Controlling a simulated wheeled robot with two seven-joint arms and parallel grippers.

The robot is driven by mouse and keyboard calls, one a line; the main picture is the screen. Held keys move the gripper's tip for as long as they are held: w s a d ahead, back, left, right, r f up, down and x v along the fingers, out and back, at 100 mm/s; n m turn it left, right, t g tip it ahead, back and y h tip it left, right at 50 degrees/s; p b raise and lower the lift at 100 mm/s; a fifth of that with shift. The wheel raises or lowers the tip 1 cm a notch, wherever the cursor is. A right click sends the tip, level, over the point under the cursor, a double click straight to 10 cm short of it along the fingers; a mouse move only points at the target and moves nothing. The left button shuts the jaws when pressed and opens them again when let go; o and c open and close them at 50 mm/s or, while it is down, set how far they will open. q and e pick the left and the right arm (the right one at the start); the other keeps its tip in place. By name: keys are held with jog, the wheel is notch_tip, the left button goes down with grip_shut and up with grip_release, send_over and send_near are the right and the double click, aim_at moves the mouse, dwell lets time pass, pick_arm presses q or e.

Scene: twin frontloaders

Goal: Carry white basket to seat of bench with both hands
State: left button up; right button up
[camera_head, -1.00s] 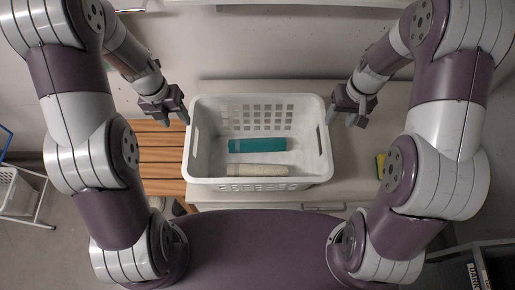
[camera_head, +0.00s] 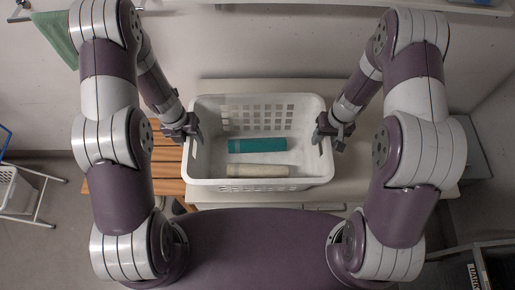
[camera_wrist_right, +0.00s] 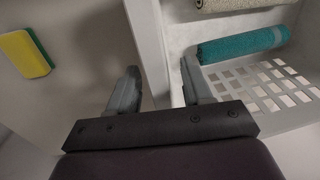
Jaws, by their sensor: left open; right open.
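The white basket (camera_head: 258,185) stands upright in the middle of the head view, with a teal roll (camera_head: 258,145) and a cream roll (camera_head: 257,171) inside. My left gripper (camera_head: 189,132) is open at the basket's left rim; whether the rim lies between its fingers is hard to tell. My right gripper (camera_head: 328,135) is open at the right rim. In the right wrist view the basket's wall (camera_wrist_right: 150,45) passes between the two apart fingers of that gripper (camera_wrist_right: 160,88). The wooden slats of the bench seat (camera_head: 168,160) show left of the basket, lower part hidden by my arm.
A pale worktop (camera_head: 360,170) lies under and right of the basket. A yellow-green sponge (camera_wrist_right: 25,55) lies on it in the right wrist view. A green cloth (camera_head: 55,38) hangs at upper left. A white rack (camera_head: 30,195) stands at far left, a dark bin (camera_head: 490,270) at lower right.

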pick_arm(q)
jog(key=shift+c, duration=0.3)
pick_arm(e)
jog(key=shift+c, duration=0.4)
pick_arm(q)
grip_shut()
pick_arm(e)
grip_shut()
pick_arm(q)
jog(key=shift+r, duration=0.15)
pick_arm(e)
jog(key=shift+r, duration=0.15)
